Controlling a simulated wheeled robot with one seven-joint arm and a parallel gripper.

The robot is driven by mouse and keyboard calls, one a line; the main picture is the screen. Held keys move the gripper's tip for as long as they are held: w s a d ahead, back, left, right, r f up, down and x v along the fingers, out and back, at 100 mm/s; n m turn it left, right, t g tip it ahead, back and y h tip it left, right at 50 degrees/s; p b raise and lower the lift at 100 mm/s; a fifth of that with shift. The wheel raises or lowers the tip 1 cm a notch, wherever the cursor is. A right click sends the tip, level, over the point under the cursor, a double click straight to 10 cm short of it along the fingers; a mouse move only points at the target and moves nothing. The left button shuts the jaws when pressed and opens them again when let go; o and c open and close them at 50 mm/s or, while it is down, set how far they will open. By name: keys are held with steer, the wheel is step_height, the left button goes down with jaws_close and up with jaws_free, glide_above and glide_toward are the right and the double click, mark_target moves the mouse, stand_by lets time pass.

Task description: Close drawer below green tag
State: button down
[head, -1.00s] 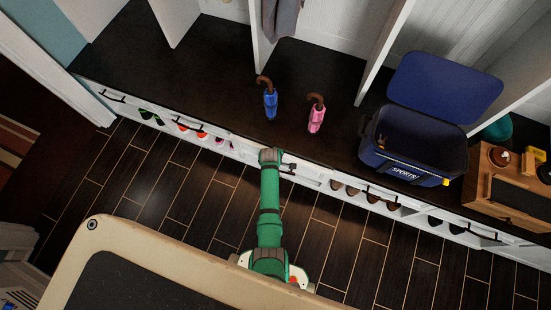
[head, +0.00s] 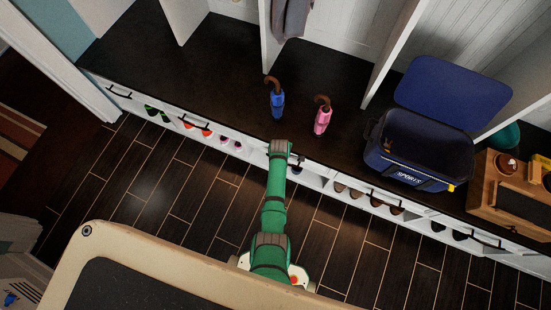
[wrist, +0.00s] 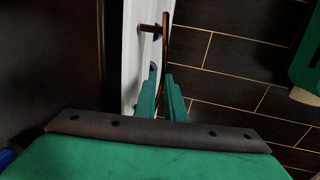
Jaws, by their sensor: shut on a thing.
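A white drawer front (wrist: 132,50) with a dark bar handle (wrist: 166,38) shows in the wrist view, beside the dark bench top. My gripper (wrist: 162,98) has its green fingers on both sides of the handle bar and is shut on it. In the head view my green arm reaches to the middle of the bench front and hides the fingertips and part of this drawer. I cannot tell how far the drawer stands out. No green tag is visible.
The dark bench top (head: 210,85) carries a blue umbrella (head: 277,104), a pink umbrella (head: 322,120), a blue sports cooler (head: 415,150) and a wooden crate (head: 490,190). More handles and shoe cubbies line the bench front. The dark plank floor (head: 150,190) is clear.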

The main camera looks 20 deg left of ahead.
steer(key=shift+w, duration=0.4)
steer(key=shift+r, duration=0.1)
steer(key=c, duration=1.8)
jaws_free()
steer(key=shift+w+d, duration=0.1)
steer(key=shift+c, duration=0.2)
